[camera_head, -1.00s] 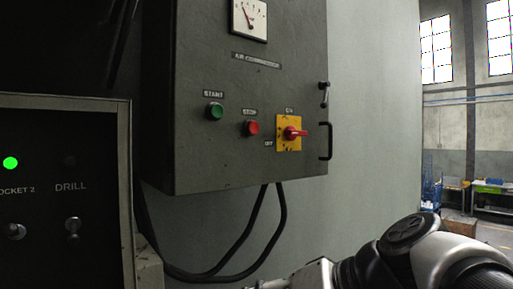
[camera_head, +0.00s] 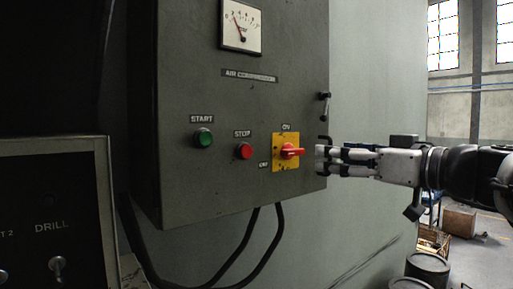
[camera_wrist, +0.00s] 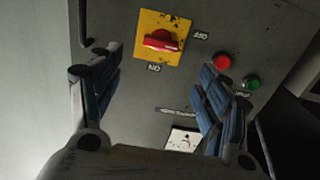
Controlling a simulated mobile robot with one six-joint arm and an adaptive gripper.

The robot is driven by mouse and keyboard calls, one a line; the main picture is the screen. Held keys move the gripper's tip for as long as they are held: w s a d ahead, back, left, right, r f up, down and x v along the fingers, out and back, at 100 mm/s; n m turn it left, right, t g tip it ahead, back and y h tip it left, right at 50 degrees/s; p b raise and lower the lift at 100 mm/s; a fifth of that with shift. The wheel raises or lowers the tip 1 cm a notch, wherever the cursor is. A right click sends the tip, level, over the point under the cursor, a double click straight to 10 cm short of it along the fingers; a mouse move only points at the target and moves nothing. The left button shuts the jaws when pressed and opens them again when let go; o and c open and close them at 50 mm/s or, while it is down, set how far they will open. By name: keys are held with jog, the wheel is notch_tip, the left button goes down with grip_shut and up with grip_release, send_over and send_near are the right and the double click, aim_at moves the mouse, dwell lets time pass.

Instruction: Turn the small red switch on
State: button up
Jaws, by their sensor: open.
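The small red switch (camera_head: 291,152) is a rotary handle on a yellow plate on the grey control box. Its handle lies level in the head view, in line with the OFF label at the plate's left rather than the ON label above. My gripper (camera_head: 322,158) is at the box's right edge, close to the right of the switch, with no contact visible. In the wrist view the switch (camera_wrist: 162,41) appears upside down, beyond and between the spread blue-padded fingers of my gripper (camera_wrist: 150,68). The gripper is open and empty.
A green START button (camera_head: 202,138) and a red STOP button (camera_head: 244,151) sit left of the switch. A gauge (camera_head: 241,25) is above. A black handle (camera_head: 324,143) on the box's right edge is close to my gripper. Cables hang below the box.

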aim_at(297, 151)
jog(key=p+x, duration=0.2)
jog(key=x, duration=0.9)
jog(key=shift+p, duration=0.35)
jog(key=shift+c, duration=0.4)
jog(key=c, duration=1)
